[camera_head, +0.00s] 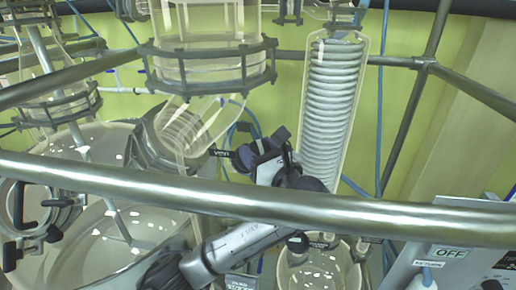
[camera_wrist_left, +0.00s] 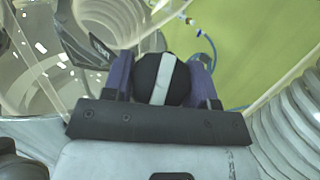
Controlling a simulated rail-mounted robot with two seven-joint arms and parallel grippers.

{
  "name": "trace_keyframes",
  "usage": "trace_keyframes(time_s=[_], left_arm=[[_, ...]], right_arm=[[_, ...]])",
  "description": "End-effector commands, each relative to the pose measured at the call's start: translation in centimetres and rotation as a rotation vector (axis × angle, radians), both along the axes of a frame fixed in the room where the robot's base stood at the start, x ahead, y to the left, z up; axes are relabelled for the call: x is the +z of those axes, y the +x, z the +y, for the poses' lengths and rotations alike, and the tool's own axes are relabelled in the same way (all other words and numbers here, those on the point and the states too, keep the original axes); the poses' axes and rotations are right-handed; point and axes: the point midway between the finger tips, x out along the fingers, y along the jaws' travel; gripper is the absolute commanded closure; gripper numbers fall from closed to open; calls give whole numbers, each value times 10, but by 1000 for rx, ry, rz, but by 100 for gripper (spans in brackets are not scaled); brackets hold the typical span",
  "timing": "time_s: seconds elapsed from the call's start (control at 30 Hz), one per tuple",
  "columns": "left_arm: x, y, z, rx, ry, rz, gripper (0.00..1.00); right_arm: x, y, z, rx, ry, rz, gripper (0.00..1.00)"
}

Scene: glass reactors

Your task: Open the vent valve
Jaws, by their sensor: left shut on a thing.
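The vent valve knob (camera_wrist_left: 158,80) is round and black with a white stripe across it, seen in the left wrist view. My left gripper (camera_wrist_left: 160,76) is shut on it, with one dark purple finger against each side. In the head view my left gripper (camera_head: 262,149) reaches up behind the front rail, beside a small black label at the reactor's glass neck. The knob is mostly hidden there by the fingers. The white stripe runs nearly upright in the wrist view, leaning slightly. My right gripper is not in view.
A steel rail (camera_head: 330,208) crosses in front of my left arm. A coiled glass condenser (camera_head: 333,105) stands right of the gripper. A large glass vessel (camera_head: 110,235) fills the lower left. A control box (camera_head: 445,262) marked OFF is at lower right.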

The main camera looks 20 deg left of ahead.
Motion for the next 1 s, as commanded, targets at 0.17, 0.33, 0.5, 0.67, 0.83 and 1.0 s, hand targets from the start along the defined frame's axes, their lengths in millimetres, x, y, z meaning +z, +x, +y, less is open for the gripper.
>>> trace_keyframes(time_s=[0.17,0.33,0.5,0.67,0.83,1.0], left_arm=[[2,0,-2,118,-68,-98,71],[2,0,-2,232,-132,-193,71],[2,-1,-2,341,-194,-282,71],[2,-1,-2,433,-246,-358,71],[2,-1,-2,510,-290,-425,71],[2,-1,-1,568,-320,-473,71]], right_arm=[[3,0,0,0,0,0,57],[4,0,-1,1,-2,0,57],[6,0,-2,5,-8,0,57],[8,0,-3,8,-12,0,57],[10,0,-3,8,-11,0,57],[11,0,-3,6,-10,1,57]])
